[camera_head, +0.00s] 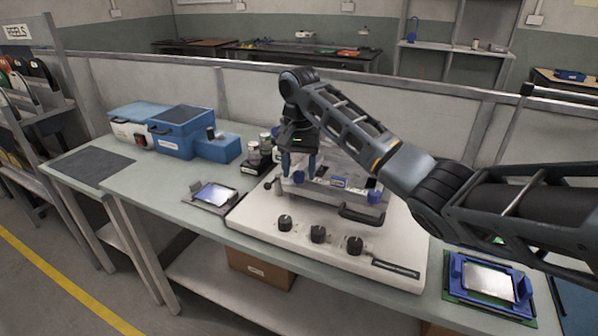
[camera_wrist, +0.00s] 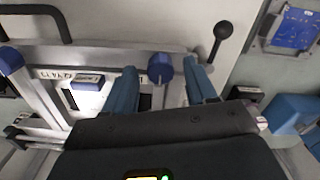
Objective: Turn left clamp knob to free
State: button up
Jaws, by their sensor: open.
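The left clamp knob (camera_head: 298,177) is blue and sits at the left front of a metal fixture (camera_head: 335,190) on a white base. In the wrist view the knob (camera_wrist: 160,68) shows between my two blue fingers, with a visible gap on each side. My gripper (camera_head: 298,172) points down over the knob and is open; it also shows in the wrist view (camera_wrist: 160,74). A second blue knob, the right one (camera_head: 374,195), is on the fixture's other side and appears at the left of the wrist view (camera_wrist: 12,61). My arm hides part of the fixture's back.
A black ball-ended lever (camera_wrist: 222,30) stands close beside one finger. The white base (camera_head: 250,215) carries several black dials and a black handle (camera_head: 362,215). A small screen device (camera_head: 214,194) lies left; blue boxes (camera_head: 182,132) stand behind. A blue-framed board (camera_head: 487,282) lies right.

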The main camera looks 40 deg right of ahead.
jog(key=shift+f, duration=0.3)
jog(key=shift+c, duration=0.3)
grip_shut()
